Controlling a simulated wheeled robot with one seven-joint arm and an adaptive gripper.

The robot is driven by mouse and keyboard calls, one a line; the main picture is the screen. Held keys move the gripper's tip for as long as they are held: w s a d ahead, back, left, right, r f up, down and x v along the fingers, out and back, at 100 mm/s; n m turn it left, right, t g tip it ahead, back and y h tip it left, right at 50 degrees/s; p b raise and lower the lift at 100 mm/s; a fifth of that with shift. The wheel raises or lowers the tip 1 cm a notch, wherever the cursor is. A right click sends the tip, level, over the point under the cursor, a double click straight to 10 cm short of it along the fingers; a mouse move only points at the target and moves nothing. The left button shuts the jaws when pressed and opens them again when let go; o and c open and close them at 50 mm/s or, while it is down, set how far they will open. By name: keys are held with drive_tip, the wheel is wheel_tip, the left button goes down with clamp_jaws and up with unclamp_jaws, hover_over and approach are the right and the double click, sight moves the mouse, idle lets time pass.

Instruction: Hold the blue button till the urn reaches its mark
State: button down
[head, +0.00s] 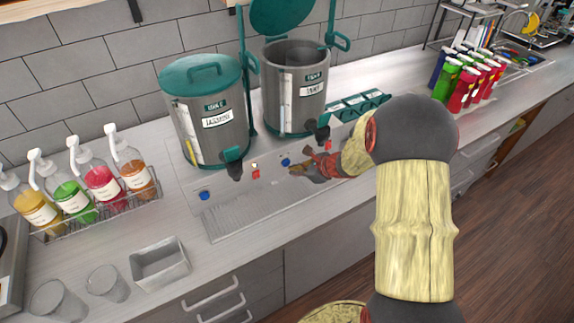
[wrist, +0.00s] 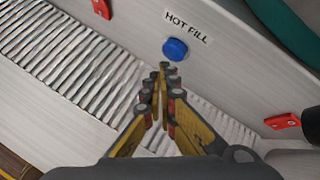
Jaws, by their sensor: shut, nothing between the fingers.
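A blue button (wrist: 175,49) under a "HOT FILL" label sits on the light metal panel in the wrist view. It also shows in the head view (head: 285,162), below the open urn. My gripper (head: 292,170) is shut and empty, its fingertips (wrist: 166,68) right beside the button; I cannot tell whether they touch it. The open grey urn (head: 290,112) has its teal lid raised and a pale sight strip on its left side. Its mark and liquid level are too small to read. A second urn (head: 200,128) has its lid closed, with another blue button (head: 204,195) below it.
Red tap tabs (wrist: 281,122) and a ribbed drip tray (wrist: 65,60) flank the button. Pump bottles in a rack (head: 105,205), a metal bin (head: 160,262) and clear cups stand left. A teal divided tray (head: 360,104) and colourful cartons stand right.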

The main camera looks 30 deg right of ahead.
drive_tip(key=shift+s+d+b, duration=0.1)
drive_tip(key=shift+s+b, duration=0.35)
drive_tip(key=shift+s, duration=2.05)
